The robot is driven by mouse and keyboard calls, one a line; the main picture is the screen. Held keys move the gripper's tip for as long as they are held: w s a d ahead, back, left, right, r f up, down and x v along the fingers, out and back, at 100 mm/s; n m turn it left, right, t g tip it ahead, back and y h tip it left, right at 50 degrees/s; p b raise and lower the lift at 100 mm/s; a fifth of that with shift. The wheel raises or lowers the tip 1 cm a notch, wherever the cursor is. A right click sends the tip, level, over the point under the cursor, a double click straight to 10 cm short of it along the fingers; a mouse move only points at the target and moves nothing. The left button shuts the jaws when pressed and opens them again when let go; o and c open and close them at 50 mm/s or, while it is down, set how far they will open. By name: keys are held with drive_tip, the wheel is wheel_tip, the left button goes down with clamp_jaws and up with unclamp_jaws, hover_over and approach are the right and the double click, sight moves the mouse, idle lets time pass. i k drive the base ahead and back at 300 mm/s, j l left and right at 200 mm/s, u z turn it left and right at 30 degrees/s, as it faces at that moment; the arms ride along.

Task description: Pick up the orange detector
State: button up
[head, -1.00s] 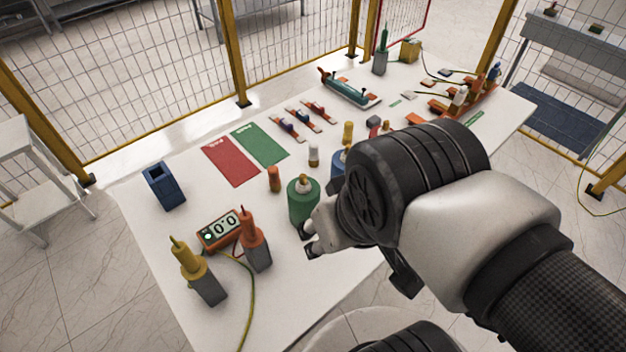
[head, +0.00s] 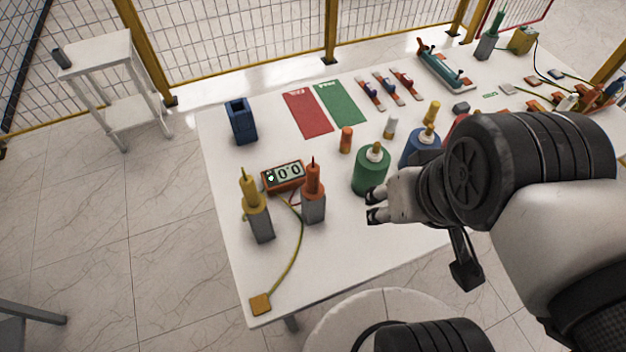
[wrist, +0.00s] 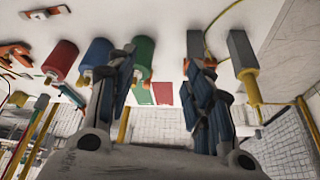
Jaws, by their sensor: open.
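The orange detector (head: 313,180), an orange pointed probe, stands upright in a grey block holder at the near left part of the white table (head: 225,190). In the wrist view its grey holder seems to show behind the right finger, which hides the orange part. My gripper (head: 374,205) is open and empty, to the right of the detector and apart from it. It is in front of the green cylinder (head: 370,172). In the wrist view the two fingers of my gripper (wrist: 162,62) are spread wide.
An orange-framed meter (head: 284,177) is close behind. A blue cylinder (head: 419,147), an orange cylinder (head: 346,139) and a blue box (head: 241,120) stand farther back.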

sight(312, 189)
drive_tip(key=j+z, duration=0.15)
drive_tip(key=z, duration=1.35)
drive_tip(key=k+j, duration=0.1)
drive_tip(key=k, duration=0.45)
drive_tip(key=k+j+z, duration=0.15)
drive_tip(key=k, duration=0.35)
